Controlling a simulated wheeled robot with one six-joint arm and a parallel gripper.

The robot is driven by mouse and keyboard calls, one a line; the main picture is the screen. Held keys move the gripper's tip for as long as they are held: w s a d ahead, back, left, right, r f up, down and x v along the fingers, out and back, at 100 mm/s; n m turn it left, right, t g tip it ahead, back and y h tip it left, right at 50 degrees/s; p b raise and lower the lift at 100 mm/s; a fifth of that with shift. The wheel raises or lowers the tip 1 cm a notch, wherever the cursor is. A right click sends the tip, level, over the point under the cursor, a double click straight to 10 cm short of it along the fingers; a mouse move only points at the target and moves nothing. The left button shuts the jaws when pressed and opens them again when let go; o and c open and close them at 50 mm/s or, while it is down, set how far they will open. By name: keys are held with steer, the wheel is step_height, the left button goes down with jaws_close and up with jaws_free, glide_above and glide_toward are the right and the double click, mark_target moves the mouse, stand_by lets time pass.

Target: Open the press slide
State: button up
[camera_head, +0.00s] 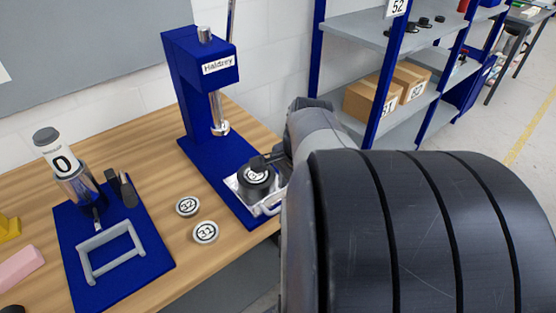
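The blue press (200,80) labelled "Haldrey" stands on the wooden table, its bright metal ram above the blue base. The press slide (266,206), a silvery plate with a handle at its near end, lies at the front of the base. A dark round piece (256,181) with a partly hidden label sits on the slide. My gripper (266,162) is at the slide, next to the top of the dark piece. Its fingers are mostly hidden by my grey and black arm, so I cannot tell whether it is open or touching anything.
Two round discs, "32" (187,206) and "31" (206,232), lie left of the press base. A blue plate (150,261) with a grey frame and a bottle labelled "0" (59,156) is further left. Shelves with boxes (376,98) stand behind my arm.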

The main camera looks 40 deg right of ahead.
mark_target(263, 187)
step_height(263, 187, up, 7)
steer(key=s, duration=0.1)
steer(key=shift+s+f, duration=0.15)
steer(key=shift+s, duration=0.05)
steer(key=shift+f, duration=0.1)
steer(key=f, duration=0.3)
steer(key=w+f, duration=0.1)
steer(key=f, duration=0.2)
steer(key=w+f, duration=0.1)
steer(key=f, duration=0.3)
steer(key=shift+f, duration=0.1)
steer(key=shift+w+f, duration=0.1)
steer(key=shift+f, duration=0.1)
steer(key=shift+w+r, duration=0.1)
steer(key=shift+w, duration=0.05)
steer(key=shift+b, duration=0.3)
